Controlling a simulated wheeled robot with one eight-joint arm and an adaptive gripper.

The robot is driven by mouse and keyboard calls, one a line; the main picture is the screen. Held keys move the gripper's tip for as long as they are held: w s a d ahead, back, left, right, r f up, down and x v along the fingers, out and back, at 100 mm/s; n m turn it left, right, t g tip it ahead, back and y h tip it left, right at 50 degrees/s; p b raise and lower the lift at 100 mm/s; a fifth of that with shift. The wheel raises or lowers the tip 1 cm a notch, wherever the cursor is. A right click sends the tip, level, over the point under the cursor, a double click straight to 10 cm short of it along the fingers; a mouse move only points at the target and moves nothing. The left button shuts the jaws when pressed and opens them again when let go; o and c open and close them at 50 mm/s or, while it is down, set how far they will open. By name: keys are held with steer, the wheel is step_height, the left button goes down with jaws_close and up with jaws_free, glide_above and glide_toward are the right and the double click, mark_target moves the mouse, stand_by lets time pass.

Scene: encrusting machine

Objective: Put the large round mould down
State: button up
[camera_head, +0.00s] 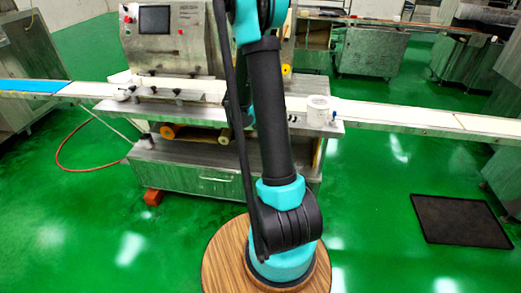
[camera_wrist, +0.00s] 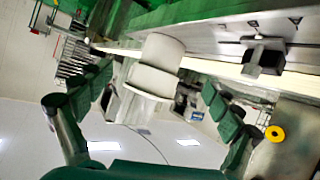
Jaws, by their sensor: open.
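A white, stepped round piece, which I take to be the large round mould (camera_head: 319,110), stands upright on the right end of the machine's ledge. It also shows in the wrist view (camera_wrist: 161,53), top centre, against the pale ledge strip. My gripper (camera_wrist: 157,85) has its dark green fingers spread wide on either side of the mould, with a visible gap on both sides. The fingers are open and hold nothing. In the head view my arm rises through the middle and the gripper itself does not show clearly.
The encrusting machine (camera_head: 220,182) stands behind my arm, with a screen (camera_head: 154,20) on top. A conveyor strip (camera_head: 415,118) runs right. A yellow roller end (camera_wrist: 275,134) shows in the wrist view. A black mat (camera_head: 460,220) lies on the open green floor.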

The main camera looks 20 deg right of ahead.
steer(key=s+a+f+n+t+y, duration=0.2)
steer(key=s+a+n+y, duration=0.4)
steer(key=a, duration=0.6)
steer(key=s+a+f+n+t+y, duration=0.2)
steer(key=s+a+n+y, duration=0.5)
steer(key=s+a+n, duration=0.4)
steer(key=s+a+t, duration=0.1)
steer(key=a, duration=0.1)
steer(key=shift+s+a+f+t, duration=0.2)
steer(key=shift+a+f+t, duration=0.05)
steer(key=shift+a+t, duration=0.05)
steer(key=shift+o, duration=0.9)
